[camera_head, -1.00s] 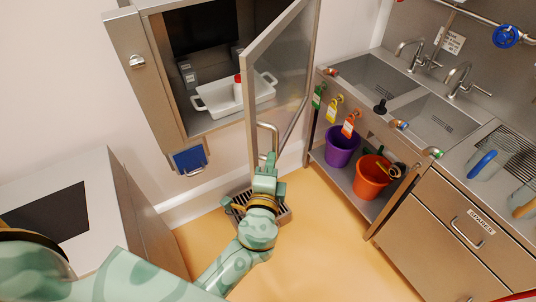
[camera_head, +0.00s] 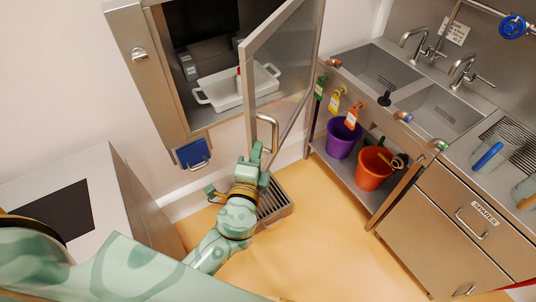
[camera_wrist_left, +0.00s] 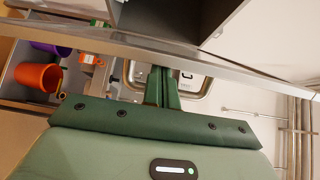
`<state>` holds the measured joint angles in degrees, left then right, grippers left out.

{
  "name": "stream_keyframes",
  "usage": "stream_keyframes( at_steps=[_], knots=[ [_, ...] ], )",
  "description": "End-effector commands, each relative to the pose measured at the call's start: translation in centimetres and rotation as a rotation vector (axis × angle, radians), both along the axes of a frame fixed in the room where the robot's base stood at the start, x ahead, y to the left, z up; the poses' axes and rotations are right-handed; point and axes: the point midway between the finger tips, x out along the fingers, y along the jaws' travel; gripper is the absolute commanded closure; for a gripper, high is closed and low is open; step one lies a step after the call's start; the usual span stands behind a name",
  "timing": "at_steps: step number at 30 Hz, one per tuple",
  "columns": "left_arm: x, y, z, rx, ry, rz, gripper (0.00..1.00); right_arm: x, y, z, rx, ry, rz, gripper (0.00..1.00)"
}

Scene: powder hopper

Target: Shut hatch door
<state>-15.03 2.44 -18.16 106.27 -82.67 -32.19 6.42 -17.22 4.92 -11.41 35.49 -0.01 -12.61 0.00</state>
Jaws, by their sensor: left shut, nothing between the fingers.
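The hatch door (camera_head: 284,72) is a metal-framed panel standing open, swung out to the right of the wall cabinet (camera_head: 151,75). A bent bar handle (camera_head: 273,130) sits low on it, near its free edge. My left gripper (camera_head: 257,152) is shut and empty, just below the door's lower free corner and close to the handle. I cannot tell whether it touches the door. In the left wrist view, its closed fingers (camera_wrist_left: 162,86) point toward a long metal edge crossing the picture. My right gripper is not in view.
A white tray (camera_head: 207,101) holding a red-capped item stands inside the cabinet. A sink counter with a purple bucket (camera_head: 341,142) and an orange bucket (camera_head: 369,174) below is at the right. A floor drain (camera_head: 274,202) lies beneath my arm. The orange floor in front is clear.

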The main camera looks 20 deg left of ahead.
Motion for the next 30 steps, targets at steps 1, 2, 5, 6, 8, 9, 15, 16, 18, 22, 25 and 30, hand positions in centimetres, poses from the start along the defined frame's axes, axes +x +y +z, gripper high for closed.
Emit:
stream_keyframes(
  at_steps=[1,2,5,6,8,9,15,16,18,22,25,30],
  knots=[
    [0.0,1.6,0.0,0.008,-0.001,-0.020,1.00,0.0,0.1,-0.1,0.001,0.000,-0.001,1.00],
    [0.1,2.5,0.0,0.010,-0.002,-0.035,1.00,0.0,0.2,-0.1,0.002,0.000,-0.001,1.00],
    [0.5,5.9,-0.1,0.013,-0.002,-0.096,1.00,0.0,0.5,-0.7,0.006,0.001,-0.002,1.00],
    [0.7,7.4,-0.2,0.014,-0.002,-0.122,1.00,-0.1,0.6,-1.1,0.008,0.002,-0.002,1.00],
    [1.1,9.6,-0.4,0.015,0.000,-0.162,1.00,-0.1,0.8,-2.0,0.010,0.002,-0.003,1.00],
    [1.5,11.1,-0.5,0.015,0.000,-0.189,1.00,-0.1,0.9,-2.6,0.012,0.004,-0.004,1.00],
    [3.5,18.0,-0.8,0.006,0.000,-0.307,1.00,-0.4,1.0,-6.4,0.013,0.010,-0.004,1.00],
    [3.9,18.9,-0.8,0.005,-0.001,-0.322,1.00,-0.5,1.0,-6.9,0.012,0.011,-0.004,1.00],
    [4.6,20.7,-0.7,0.005,0.000,-0.347,1.00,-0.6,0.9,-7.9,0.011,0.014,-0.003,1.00],
    [5.9,23.5,-0.4,0.003,0.000,-0.346,1.00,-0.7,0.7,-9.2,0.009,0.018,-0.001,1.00],
    [6.7,25.0,-0.2,0.003,0.000,-0.346,1.00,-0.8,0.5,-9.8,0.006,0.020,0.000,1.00],
    [7.4,26.3,-0.1,0.002,0.000,-0.346,1.00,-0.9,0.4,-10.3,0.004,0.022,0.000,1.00]
  ],
)
